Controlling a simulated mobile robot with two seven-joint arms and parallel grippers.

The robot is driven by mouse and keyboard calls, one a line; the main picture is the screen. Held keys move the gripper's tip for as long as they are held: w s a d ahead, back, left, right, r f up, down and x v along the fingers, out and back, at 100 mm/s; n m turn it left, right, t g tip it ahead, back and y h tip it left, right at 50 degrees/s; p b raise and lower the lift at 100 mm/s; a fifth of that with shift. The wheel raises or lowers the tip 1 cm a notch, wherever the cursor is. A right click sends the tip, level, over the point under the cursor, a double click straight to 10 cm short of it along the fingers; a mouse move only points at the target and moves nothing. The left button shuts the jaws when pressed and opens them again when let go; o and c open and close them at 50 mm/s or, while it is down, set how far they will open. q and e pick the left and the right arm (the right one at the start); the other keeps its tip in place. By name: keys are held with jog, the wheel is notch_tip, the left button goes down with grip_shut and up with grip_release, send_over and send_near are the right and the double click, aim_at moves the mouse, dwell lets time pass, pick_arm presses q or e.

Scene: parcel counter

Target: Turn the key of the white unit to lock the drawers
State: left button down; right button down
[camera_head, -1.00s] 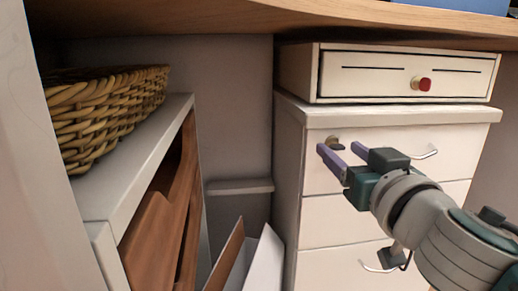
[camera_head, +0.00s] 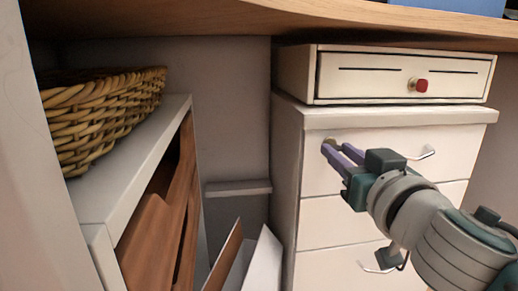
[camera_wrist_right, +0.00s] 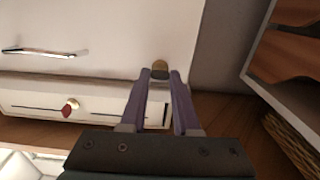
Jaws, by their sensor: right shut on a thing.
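The white unit (camera_head: 312,180) is a drawer unit under the wooden top, with metal handles on its drawer fronts. Its small brass-coloured key (camera_wrist_right: 160,65) sits at the upper left of the top drawer front. In the head view the key is mostly hidden behind the fingertips. My right gripper (camera_head: 335,150) reaches in from the right, its purple fingers at the key. In the wrist view the right gripper (camera_wrist_right: 159,76) has one fingertip on each side of the key and is shut on it. My left gripper is not in view.
A cash drawer (camera_head: 345,77) with a red-tipped key (camera_head: 419,85) stands on the unit. At left, a wicker basket (camera_head: 105,115) sits on a white shelf unit (camera_head: 140,150) with brown trays. An open box (camera_head: 262,262) stands on the floor between the units.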

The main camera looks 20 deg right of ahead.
dwell(0.3)
jog(key=n, duration=0.3)
jog(key=shift+n, duration=0.4)
jog(key=n, duration=0.4)
jog(key=shift+n+p, duration=0.3)
jog(key=shift+p, duration=0.05)
jog(key=n, duration=0.8)
jog(key=shift+n+p, duration=0.3)
jog(key=c, duration=0.6)
grip_release()
jog(key=shift+c, duration=0.2)
